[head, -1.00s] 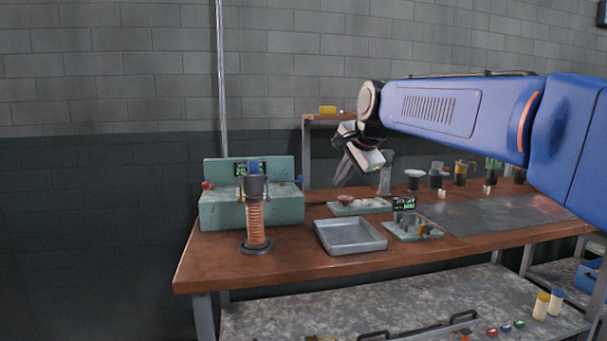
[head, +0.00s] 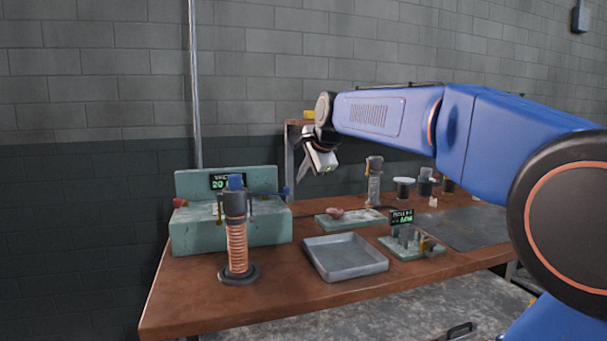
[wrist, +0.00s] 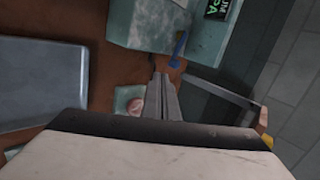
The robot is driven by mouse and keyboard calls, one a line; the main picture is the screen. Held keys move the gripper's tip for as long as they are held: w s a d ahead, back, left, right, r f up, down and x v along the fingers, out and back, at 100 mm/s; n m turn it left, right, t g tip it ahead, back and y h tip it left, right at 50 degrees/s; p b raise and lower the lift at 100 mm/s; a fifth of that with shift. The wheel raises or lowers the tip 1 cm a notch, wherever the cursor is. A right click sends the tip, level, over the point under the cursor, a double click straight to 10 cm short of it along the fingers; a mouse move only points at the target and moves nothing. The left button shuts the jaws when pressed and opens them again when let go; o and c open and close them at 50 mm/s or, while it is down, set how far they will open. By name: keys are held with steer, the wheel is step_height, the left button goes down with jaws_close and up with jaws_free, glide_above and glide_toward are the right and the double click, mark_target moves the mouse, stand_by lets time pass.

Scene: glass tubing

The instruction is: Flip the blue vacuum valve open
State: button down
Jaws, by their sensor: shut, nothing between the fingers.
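The pale green vacuum unit (head: 230,235) stands at the left back of the bench, with a lit display. The blue valve lever (head: 287,191) sticks out at its right end. In the wrist view the blue lever (wrist: 180,45) lies just beyond my fingertips, beside the unit's green body (wrist: 150,25). My gripper (head: 300,174) is shut and empty, above and slightly right of the lever in the head view. In the wrist view its closed fingers (wrist: 160,77) point toward the lever, with a visible gap. The lever's pivot is too small to make out.
A copper-coiled column (head: 237,250) with a blue top stands in front of the unit. A grey metal tray (head: 345,262) and a green plate (head: 350,219) with a pinkish item lie to the right. A shelf frame (head: 290,150) stands behind my gripper.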

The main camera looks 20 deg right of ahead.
mark_target(288, 194)
steer(key=shift+w+a+f, duration=0.2)
steer(key=shift+w+f, duration=0.6)
steer(key=shift+w, duration=0.6)
steer(key=shift+w+a+f, duration=0.2)
steer(key=shift+w+f, duration=0.6)
steer(key=shift+w, duration=0.55)
steer(key=shift+w+a+f, duration=0.2)
steer(key=shift+w+f, duration=0.6)
steer(key=shift+w, duration=0.6)
steer(key=w+d, duration=0.2)
steer(key=w, duration=0.1)
steer(key=shift+a, duration=0.1)
